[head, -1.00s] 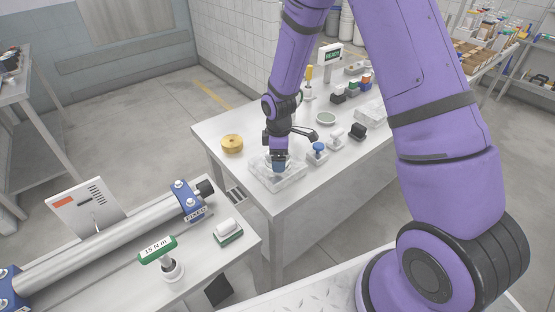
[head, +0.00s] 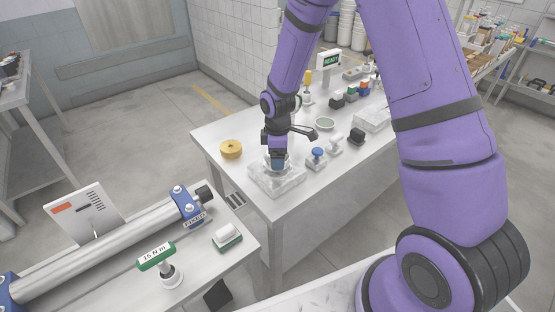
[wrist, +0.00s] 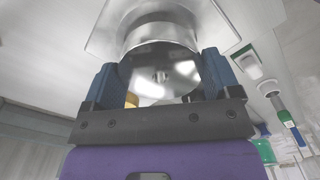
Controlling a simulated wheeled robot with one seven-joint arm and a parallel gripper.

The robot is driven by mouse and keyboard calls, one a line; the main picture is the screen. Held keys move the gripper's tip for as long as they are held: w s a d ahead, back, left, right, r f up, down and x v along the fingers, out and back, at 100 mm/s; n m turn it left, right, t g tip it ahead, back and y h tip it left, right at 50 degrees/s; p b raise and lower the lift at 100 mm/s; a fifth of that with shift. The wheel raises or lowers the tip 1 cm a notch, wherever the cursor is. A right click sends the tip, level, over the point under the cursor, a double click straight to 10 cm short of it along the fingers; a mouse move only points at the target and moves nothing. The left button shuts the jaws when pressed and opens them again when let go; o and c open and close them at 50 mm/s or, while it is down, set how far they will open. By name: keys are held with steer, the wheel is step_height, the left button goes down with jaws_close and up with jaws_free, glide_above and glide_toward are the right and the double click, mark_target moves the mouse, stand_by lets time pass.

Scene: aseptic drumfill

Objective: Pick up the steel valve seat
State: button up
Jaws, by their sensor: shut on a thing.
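The steel valve seat (wrist: 160,50) is a shiny round metal piece. It sits between the two blue fingers of my gripper (wrist: 160,82) in the wrist view, one finger on each side. My gripper (head: 277,164) is shut on it above the pale marbled block (head: 290,184) at the near corner of the white table. In the head view the fingers hide most of the seat. The block's pale edge (wrist: 100,30) shows behind the seat in the wrist view. I cannot tell how wide the gap is between seat and block.
A yellow ring (head: 231,149) stands left of the block. A blue-knobbed piece (head: 317,156), a white piece (head: 335,146) and a black piece (head: 357,136) stand to the right. A shallow round dish (head: 324,124) lies behind. A bench with a clamped tube (head: 110,248) is nearer.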

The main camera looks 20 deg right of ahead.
steer(key=shift+r, duration=0.8)
steer(key=s+a+r, duration=0.1)
steer(key=s+a, duration=0.7)
steer(key=a, duration=0.5)
steer(key=shift+s+a, duration=0.2)
steer(key=shift+s, duration=0.15)
steer(key=shift+r, duration=0.1)
steer(key=shift+o, duration=0.9)
steer(key=c, duration=0.6)
steer(key=shift+o, duration=0.2)
